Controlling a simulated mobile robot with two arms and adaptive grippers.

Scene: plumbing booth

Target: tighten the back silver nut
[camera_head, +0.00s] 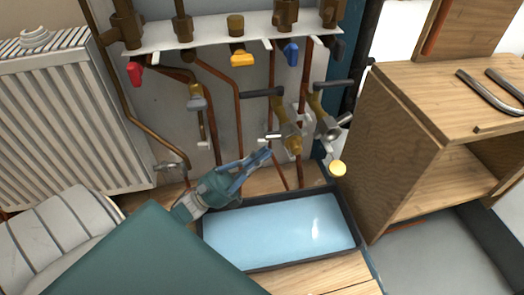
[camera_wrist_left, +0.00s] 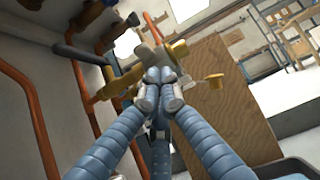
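My left gripper (camera_head: 266,153) reaches in from the lower left, toward the brass valves. In the left wrist view its blue ribbed fingers (camera_wrist_left: 159,90) come together at their grey tips. Nothing can be made out between them. A small silver piece (camera_head: 271,136) sits just beyond the tips, left of a brass valve (camera_head: 292,141). A larger silver fitting (camera_head: 328,127) is on the valve farther right. In the left wrist view silver and brass fittings (camera_wrist_left: 145,55) show behind the tips. I cannot tell which is the back silver nut, or whether the fingers touch one.
A black-rimmed tray of blue water (camera_head: 280,232) lies below the gripper. A wooden cabinet (camera_head: 405,150) stands at the right. Copper pipes (camera_head: 238,110) run up to the manifold with red, yellow and blue handles. A white radiator (camera_head: 65,125) is at the left.

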